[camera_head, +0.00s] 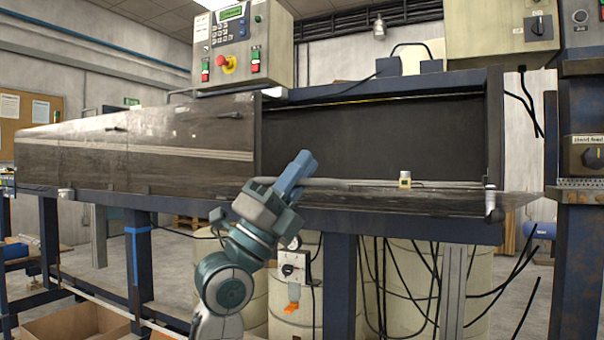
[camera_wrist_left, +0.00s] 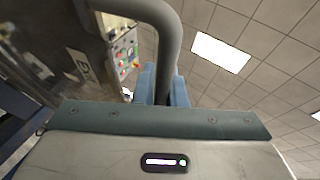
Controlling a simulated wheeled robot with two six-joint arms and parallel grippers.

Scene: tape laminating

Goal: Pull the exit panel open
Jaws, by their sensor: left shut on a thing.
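The exit panel (camera_head: 440,203) is the dark panel along the lower edge of the machine's right bay. It is swung down to near level, and the dark interior (camera_head: 385,140) shows above it. A long grey handle bar (camera_head: 355,183) runs along the panel. My left gripper (camera_head: 299,172) is at the bar's left end, shut on it. In the left wrist view the thick grey bar (camera_wrist_left: 168,50) passes between the blue fingers (camera_wrist_left: 162,88) and bends off to the upper left. My right gripper is not in view.
A control box (camera_head: 240,45) with a red stop button stands above the machine. Closed dark panels (camera_head: 140,150) continue to the left. Blue legs (camera_head: 341,285), hanging cables and pale drums (camera_head: 410,285) are below. A blue post (camera_head: 580,230) stands at the right.

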